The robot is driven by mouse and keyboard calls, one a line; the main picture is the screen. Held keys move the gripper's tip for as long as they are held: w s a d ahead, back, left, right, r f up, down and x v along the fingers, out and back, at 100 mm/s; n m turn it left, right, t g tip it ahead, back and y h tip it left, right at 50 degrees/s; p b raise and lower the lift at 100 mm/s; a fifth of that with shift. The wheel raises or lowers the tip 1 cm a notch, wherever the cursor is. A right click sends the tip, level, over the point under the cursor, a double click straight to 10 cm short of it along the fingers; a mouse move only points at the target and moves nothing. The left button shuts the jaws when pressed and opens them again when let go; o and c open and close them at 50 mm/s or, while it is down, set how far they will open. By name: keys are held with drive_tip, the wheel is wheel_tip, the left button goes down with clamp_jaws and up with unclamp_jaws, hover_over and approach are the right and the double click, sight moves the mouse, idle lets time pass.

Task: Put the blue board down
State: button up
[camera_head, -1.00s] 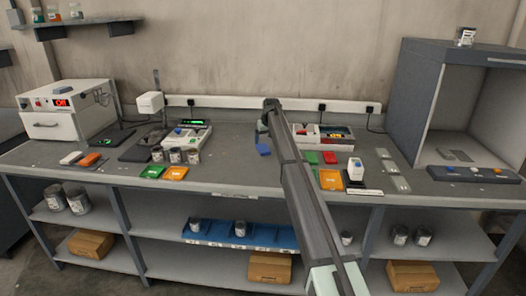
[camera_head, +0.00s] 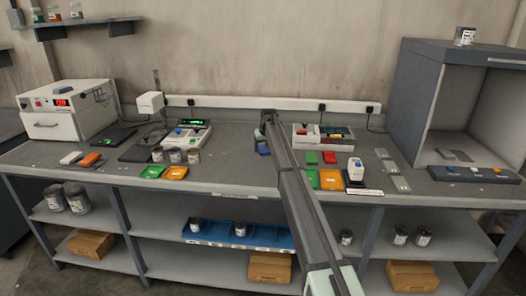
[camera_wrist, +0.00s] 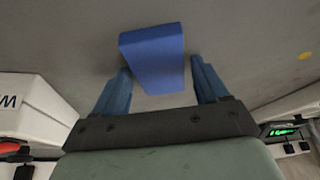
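The blue board (camera_wrist: 155,60) is a plain blue block shape in the wrist view, seen between and just beyond my fingertips. My gripper (camera_wrist: 160,68) has its two blue fingers spread wide. A gap shows between the right finger and the board; the left fingertip overlaps or nearly meets the board's left edge. In the head view the board (camera_head: 263,148) is small, at the middle of the grey bench (camera_head: 235,172), just below my gripper (camera_head: 262,136). My arm hides part of that area. I cannot tell exactly whether the board rests flat.
A white-edged tray (camera_head: 304,141) stands right of my arm, with red, green and orange boards (camera_head: 330,180) before it. A scale (camera_head: 190,136) and several cans (camera_head: 176,156) stand to the left. Bare bench lies left of and in front of the blue board.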

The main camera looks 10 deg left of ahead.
drive_tip(key=c, duration=0.9)
drive_tip(key=shift+r, duration=0.1)
